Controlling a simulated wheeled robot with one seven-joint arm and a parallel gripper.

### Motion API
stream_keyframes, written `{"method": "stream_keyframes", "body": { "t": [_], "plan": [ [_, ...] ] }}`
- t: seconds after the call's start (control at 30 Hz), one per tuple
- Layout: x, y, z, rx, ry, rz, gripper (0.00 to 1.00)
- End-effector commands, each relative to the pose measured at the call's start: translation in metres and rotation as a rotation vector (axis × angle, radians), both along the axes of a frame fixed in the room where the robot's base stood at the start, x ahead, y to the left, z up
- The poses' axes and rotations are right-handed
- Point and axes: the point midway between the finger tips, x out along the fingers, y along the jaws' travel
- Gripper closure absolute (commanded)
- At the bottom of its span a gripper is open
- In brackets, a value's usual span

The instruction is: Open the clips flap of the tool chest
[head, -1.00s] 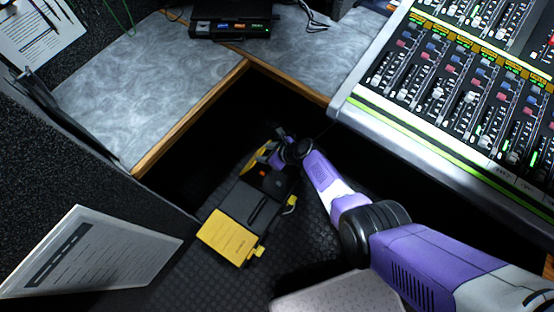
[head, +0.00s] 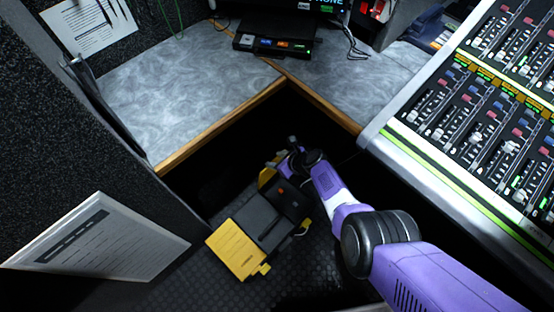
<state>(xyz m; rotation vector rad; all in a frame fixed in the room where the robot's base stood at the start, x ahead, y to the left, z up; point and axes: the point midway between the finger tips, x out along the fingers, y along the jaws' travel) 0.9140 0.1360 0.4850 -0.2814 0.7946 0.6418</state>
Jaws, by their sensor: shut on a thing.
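The tool chest (head: 238,248) is a yellow and dark grey box low on the floor, in the gap below the worktops. A yellow panel with small lettering faces up at its near left end, and a dark grey section (head: 258,220) lies beside it. More yellow shows at the far end. The fingertips and the gripped edge are hidden, and I cannot tell how far the flap is open.
Grey worktops (head: 190,95) with wooden edges stand behind and above the chest. A mixing console (head: 490,130) is at the right. A printed sheet (head: 105,240) is at the lower left. Dark textured floor (head: 200,285) is free in front of the chest.

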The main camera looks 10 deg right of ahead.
Motion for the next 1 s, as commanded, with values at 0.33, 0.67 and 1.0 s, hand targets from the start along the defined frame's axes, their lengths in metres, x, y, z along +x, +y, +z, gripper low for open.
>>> {"method": "stream_keyframes", "body": {
  "t": [0.33, 0.67, 1.0],
  "plan": [
    [0.001, 0.001, 0.002, 0.002, -0.002, 0.001, 0.33],
    [-0.004, -0.003, 0.010, 0.001, 0.000, 0.001, 0.33],
    [-0.025, -0.020, 0.043, 0.001, -0.002, -0.001, 0.33]
  ]
}}
